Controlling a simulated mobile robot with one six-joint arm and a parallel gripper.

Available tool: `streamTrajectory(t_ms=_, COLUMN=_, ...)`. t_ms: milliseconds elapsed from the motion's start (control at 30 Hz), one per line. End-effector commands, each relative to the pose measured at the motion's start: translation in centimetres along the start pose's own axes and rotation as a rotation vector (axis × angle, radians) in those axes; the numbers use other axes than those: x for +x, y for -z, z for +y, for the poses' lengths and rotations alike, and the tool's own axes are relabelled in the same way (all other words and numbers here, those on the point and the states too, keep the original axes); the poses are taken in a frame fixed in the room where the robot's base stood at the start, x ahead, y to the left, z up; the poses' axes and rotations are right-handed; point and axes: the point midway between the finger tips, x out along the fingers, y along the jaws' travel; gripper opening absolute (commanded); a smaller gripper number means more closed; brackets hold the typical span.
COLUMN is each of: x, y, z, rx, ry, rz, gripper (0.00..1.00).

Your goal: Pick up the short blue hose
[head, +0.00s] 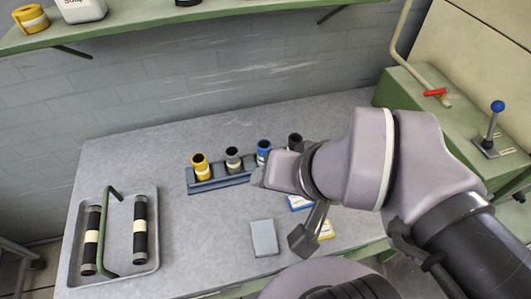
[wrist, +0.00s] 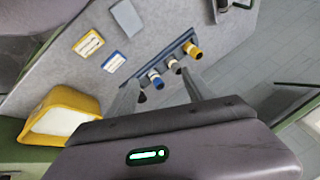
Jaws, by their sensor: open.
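The short blue hose (head: 263,150) stands upright in a dark blue rack (head: 222,184) on the grey table. A yellow hose (head: 200,166) and a grey one (head: 233,158) stand to its left, and a black one (head: 294,141) to its right. My gripper (head: 258,178) is in front of the rack, and my wrist hides the blue hose's lower part. In the wrist view my gripper (wrist: 160,90) is open, and the blue hose (wrist: 155,80) appears between the fingers. No contact is visible.
A metal tray (head: 152,267) with two black tubes and a green handle lies at the left. A grey block (head: 264,238) and blue and yellow labelled boxes lie in front of the rack. A green machine (head: 450,130) stands at the right. The table between tray and rack is clear.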

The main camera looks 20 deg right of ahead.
Motion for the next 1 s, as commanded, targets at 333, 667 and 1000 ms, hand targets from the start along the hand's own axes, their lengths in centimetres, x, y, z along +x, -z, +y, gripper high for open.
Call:
streamTrajectory(t_ms=333, x=0.0, y=0.1, z=-0.1, rx=0.006, ry=-0.002, rz=-0.002, gripper=0.65)
streamTrajectory(t_ms=667, x=4.6, y=13.9, z=-3.2, rx=0.652, ry=-0.269, rz=-0.17, gripper=0.65)
streamTrajectory(t_ms=1000, x=16.5, y=19.6, z=-1.6, rx=1.151, ry=-0.554, rz=-0.157, gripper=0.65)
